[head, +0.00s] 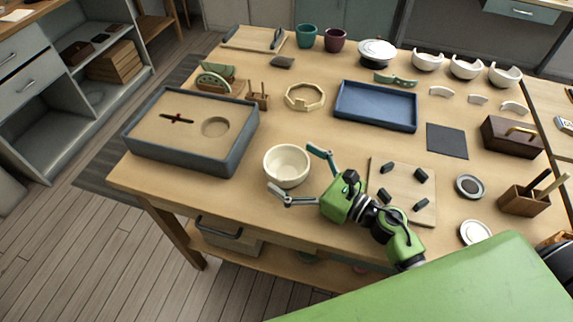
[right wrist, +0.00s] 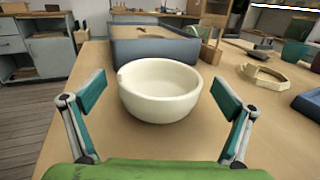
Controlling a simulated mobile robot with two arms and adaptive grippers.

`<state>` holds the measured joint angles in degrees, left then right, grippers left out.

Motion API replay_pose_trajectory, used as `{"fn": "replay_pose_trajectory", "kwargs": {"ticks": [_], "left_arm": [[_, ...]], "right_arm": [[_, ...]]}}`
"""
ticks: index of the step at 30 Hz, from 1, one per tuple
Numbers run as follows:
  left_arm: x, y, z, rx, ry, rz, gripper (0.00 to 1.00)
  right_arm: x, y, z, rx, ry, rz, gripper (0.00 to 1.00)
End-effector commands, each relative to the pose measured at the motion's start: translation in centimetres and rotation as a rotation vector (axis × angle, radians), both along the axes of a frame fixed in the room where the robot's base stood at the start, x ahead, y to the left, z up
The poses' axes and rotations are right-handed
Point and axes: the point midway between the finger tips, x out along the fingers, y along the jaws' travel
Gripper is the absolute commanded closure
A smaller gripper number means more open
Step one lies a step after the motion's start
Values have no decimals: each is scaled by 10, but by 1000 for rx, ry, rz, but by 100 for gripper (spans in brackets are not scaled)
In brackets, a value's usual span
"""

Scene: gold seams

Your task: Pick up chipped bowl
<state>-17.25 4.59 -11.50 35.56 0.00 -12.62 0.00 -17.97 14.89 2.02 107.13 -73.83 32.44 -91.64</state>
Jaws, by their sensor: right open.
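A cream bowl (head: 287,166) stands upright on the wooden table near its front edge, and a small notch shows at the left of its rim in the right wrist view (right wrist: 160,92). I take it as the chipped bowl. My right gripper (head: 291,167) is open and empty, low over the table. Its fingers spread toward both sides of the bowl, and in the right wrist view the bowl lies ahead between the fingertips (right wrist: 158,82), with gaps visible on both sides. My left gripper is not in view.
A grey-rimmed sand tray (head: 150,158) stands left of the bowl. A board with dark pegs (head: 400,207) lies to the right, beside my right arm. A blue tray (head: 375,88) and an octagonal ring (head: 304,110) lie behind. Several white bowls stand at the back right.

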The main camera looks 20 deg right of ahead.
Motion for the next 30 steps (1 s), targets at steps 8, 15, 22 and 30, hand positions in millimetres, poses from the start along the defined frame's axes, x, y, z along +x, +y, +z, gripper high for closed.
{"fn": "replay_pose_trajectory", "kwargs": {"ticks": [8, 15, 22, 30], "left_arm": [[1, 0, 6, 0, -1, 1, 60], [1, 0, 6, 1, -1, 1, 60], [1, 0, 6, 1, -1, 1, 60], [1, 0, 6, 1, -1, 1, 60]], "right_arm": [[16, 11, 0, -1, 1, -1, 3], [16, 11, -1, -1, 1, -1, 26], [16, 11, 1, 1, -1, 0, 42], [16, 11, 4, -2, -2, 1, 42]]}}
